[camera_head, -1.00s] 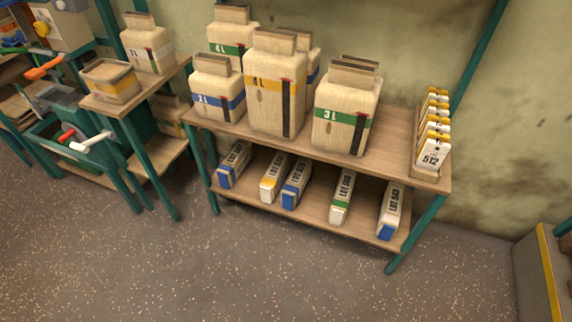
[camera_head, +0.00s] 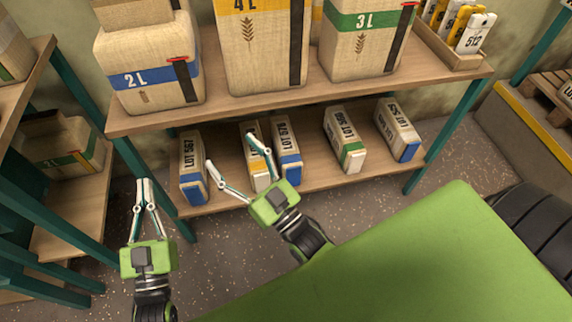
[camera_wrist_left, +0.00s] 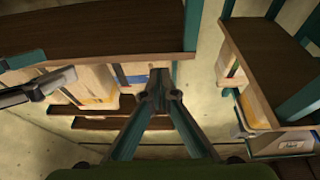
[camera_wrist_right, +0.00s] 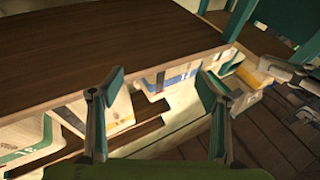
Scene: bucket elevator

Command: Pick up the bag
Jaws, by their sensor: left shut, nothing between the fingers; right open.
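Large sacks stand above: 2 L (camera_head: 148,75), 4 L (camera_head: 255,45) and 3 L (camera_head: 362,38). My right gripper (camera_head: 236,153) is open and empty before the lower shelf; one finger overlaps the yellow-banded bag, contact unclear. My left gripper (camera_head: 144,183) is shut and empty, left of the shelf's front leg. Which bag is meant is unclear.
The upper shelf board (camera_head: 300,92) overhangs the small bags. A teal leg (camera_head: 150,190) stands close to my left gripper. Another shelf with a green-banded sack (camera_head: 65,150) is at left. A tag rack (camera_head: 450,48) stands at the upper right. Floor shows in front.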

